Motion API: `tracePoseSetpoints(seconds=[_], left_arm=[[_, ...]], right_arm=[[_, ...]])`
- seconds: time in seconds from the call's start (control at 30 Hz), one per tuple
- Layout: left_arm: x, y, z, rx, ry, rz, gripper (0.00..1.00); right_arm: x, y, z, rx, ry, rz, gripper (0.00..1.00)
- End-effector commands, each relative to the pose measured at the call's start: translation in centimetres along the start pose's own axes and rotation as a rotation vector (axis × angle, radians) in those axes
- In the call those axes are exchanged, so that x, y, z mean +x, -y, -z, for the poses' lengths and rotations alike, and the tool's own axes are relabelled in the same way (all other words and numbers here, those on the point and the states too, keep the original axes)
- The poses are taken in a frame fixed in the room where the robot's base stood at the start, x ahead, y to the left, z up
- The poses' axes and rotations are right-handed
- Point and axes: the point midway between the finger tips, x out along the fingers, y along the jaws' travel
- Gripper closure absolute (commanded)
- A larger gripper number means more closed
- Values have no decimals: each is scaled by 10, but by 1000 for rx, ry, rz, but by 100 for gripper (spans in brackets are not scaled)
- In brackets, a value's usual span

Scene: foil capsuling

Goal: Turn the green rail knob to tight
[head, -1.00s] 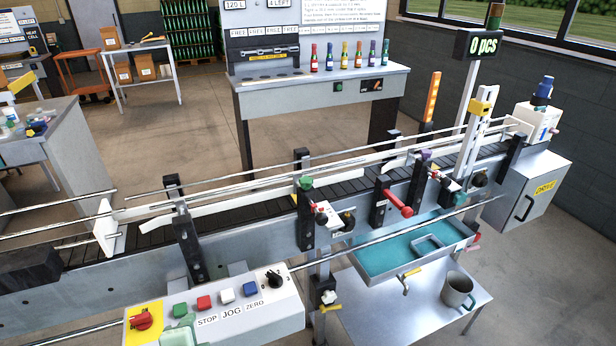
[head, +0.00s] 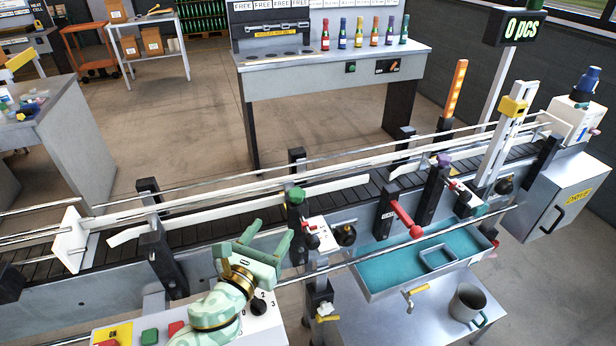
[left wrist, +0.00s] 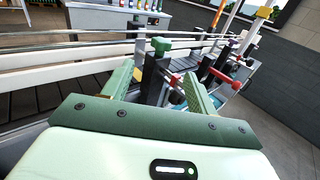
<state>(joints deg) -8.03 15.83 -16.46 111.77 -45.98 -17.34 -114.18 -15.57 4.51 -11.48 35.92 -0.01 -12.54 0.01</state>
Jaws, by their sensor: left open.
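The green rail knob (head: 295,195) sits on top of a black post beside the conveyor in the head view. It also shows in the left wrist view (left wrist: 161,45), beyond the fingers and near the middle of the gap between them. My left gripper (head: 266,238) is open and empty, with its fingers pointing up toward the post. It is to the left of the knob and lower in the head view, apart from it. My right gripper is not in view.
The conveyor rails (head: 220,184) run behind the knob. A red-handled clamp (head: 404,218) and a purple knob (head: 443,159) are to the right. A black knob (head: 345,235) is close by. A teal tray (head: 385,262) and a mug (head: 467,302) are lower right.

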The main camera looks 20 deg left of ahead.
Motion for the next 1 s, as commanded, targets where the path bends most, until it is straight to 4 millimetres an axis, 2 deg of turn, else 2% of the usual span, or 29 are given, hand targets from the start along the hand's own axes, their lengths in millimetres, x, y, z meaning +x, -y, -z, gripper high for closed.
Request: tracePoseSetpoints(seconds=[0.13, 0.3, 0.37, 0.47, 0.63, 0.8, 1.0], left_arm=[[21, 1, -1, 2, 3, 1, 42], [66, 0, 1, -1, 0, -1, 42], [82, 0, 1, -1, 0, -1, 42], [107, 0, 2, -2, -1, -1, 42], [140, 0, 2, -3, -2, 0, 42], [158, 0, 3, -3, -4, -1, 42], [162, 0, 2, -2, -3, 0, 42]], right_arm=[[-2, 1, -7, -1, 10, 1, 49], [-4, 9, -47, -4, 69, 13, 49], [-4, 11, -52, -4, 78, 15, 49], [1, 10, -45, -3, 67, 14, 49], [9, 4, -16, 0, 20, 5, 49], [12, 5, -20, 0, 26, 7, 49], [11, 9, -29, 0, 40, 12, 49]])
